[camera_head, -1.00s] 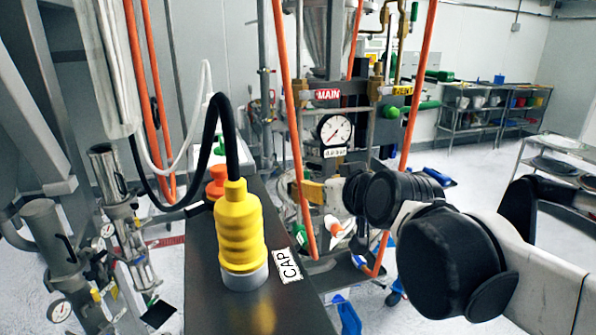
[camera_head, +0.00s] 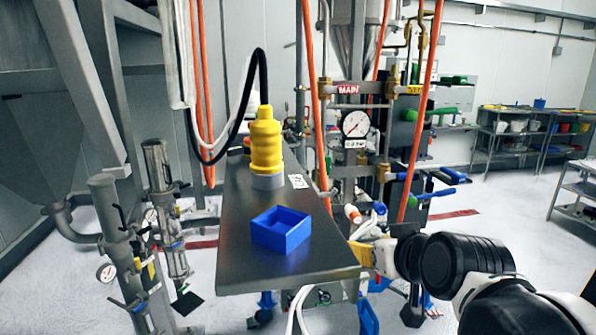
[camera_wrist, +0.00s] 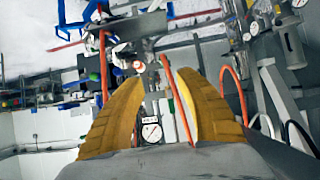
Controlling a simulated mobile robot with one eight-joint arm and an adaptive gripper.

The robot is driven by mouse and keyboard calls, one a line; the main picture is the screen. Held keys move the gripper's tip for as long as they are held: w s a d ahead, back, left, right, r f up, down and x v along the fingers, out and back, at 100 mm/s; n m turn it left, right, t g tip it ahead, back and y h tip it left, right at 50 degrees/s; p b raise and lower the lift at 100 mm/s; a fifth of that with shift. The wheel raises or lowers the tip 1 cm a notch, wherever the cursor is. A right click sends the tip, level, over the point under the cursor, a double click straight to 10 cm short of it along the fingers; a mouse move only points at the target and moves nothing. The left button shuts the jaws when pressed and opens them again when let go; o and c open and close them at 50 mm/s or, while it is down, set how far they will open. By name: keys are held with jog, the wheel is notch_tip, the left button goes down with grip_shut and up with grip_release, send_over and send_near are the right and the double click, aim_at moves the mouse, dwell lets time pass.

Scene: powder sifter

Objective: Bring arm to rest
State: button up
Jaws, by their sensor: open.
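My gripper (camera_wrist: 158,76) shows in the wrist view as two yellow fingers, spread apart with nothing between them. In the head view my arm reaches in from the lower right, and a yellow part of my gripper (camera_head: 362,254) shows beside the right front edge of the dark table (camera_head: 290,278). A pressure gauge (camera_wrist: 152,133) lies in line with the gap between the fingers in the wrist view, some way off.
A blue open box (camera_head: 282,236) sits on the table, with a yellow ribbed plug (camera_head: 266,148) on a black cable behind it. The "MAIN" rig, with its gauge (camera_head: 355,124) and orange hoses (camera_head: 420,120), stands behind the gripper. Shelves (camera_head: 508,135) stand far right.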

jog(key=s+d+f+g+b, duration=0.1)
jog(key=s+f+b, duration=0.4)
jog(key=f, duration=0.5)
jog(key=s+d+f+m+g+h+b, duration=0.1)
jog(key=s+d+f+g+b, duration=0.1)
jog(key=s+f+b, duration=0.4)
jog(key=s+d+f+m+g+h+b, duration=0.1)
jog(key=s+f+b, duration=0.4)
jog(key=f, duration=1)
jog(key=shift+s+d+f+g+b, duration=0.15)
jog(key=shift+d+f+g+b, duration=0.2)
jog(key=shift+d+b, duration=0.35)
